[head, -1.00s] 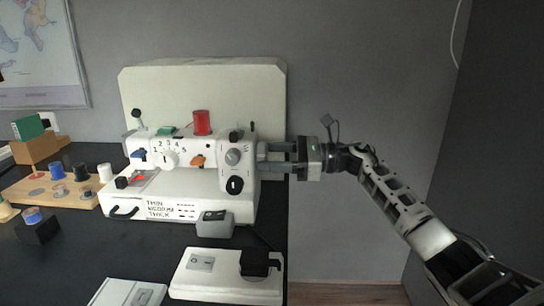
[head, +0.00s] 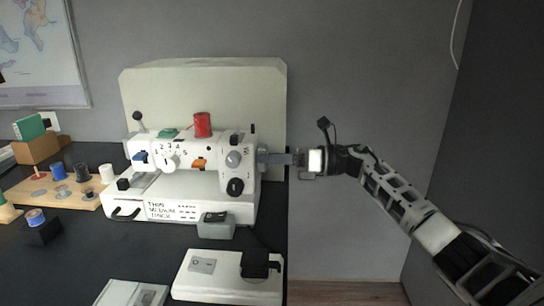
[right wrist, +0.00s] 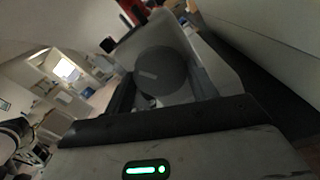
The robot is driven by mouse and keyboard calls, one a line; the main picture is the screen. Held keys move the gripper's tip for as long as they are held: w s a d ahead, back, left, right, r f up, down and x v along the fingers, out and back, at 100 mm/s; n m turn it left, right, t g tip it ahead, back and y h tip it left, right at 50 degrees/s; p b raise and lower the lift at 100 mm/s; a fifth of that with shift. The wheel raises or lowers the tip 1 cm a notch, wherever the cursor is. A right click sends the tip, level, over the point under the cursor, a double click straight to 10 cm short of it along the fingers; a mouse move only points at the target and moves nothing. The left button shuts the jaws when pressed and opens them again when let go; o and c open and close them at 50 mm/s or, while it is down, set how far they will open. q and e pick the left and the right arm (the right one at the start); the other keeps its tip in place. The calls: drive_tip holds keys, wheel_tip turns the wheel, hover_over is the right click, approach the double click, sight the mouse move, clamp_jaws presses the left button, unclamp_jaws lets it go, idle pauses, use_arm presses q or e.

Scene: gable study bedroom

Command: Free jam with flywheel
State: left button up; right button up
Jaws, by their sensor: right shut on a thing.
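A white sewing machine (head: 208,149) stands on the black table, with a red thread spool (head: 202,124) on top. Its numbered dial and an orange part (head: 198,163) face me. My right gripper (head: 266,158) reaches in from the right, level with the machine's right end. Its fingers are shut on the round grey flywheel (right wrist: 163,74), which shows between them in the right wrist view. My left gripper is not in view.
A foot pedal (head: 225,284) and a small grey box (head: 216,225) lie in front of the machine. A wooden spool rack (head: 45,198) with several spools stands at the left. A pale panel (head: 215,82) stands behind the machine. Space right of the table is free.

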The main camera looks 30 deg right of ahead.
idle(0.5)
drive_tip(key=o, duration=1)
drive_tip(key=b+v, duration=0.1)
drive_tip(key=v, duration=1.5)
